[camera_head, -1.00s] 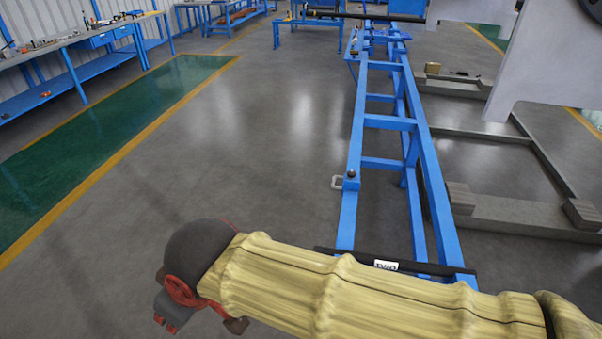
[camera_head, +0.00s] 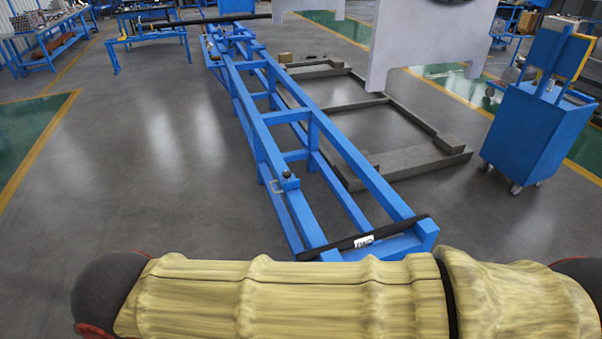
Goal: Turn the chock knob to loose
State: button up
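A small dark knob (camera_head: 287,175) stands on a blue block on the left rail of the long blue frame (camera_head: 350,152). A small light bracket sticks out from the rail beside it. The knob may be the chock knob; it is too small to read its setting. My arm, in a yellowish sleeve, lies across the bottom of the picture, with a dark grey joint at its left end. My gripper is not in view. The arm is nearer the camera than the knob, and I see no contact between them.
A black bar with a white label (camera_head: 364,241) crosses the near end of the frame. A blue wheeled cart (camera_head: 536,130) stands at the right. A low grey floor frame (camera_head: 411,162) lies right of the blue frame. The floor (camera_head: 150,180) to the left is clear.

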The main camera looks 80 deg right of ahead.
aim_at(287, 174)
jog(key=i+l+z, duration=0.1)
jog(key=z, duration=0.3)
jog(key=i+z, duration=0.25)
jog(key=z, duration=0.2)
jog(key=i+z, duration=0.2)
jog(key=z, duration=0.2)
jog(key=i+z, duration=0.2)
jog(key=z, duration=0.25)
jog(key=i+j+z, duration=0.15)
jog(key=z, duration=0.25)
jog(key=i+l+z, duration=0.15)
jog(key=i+z, duration=0.15)
jog(key=z, duration=0.2)
jog(key=i+z, duration=0.3)
jog(key=z, duration=0.2)
jog(key=i+z, duration=0.3)
jog(key=z, duration=0.2)
jog(key=i+j+z, duration=0.2)
jog(key=z, duration=0.3)
jog(key=i+j, duration=0.05)
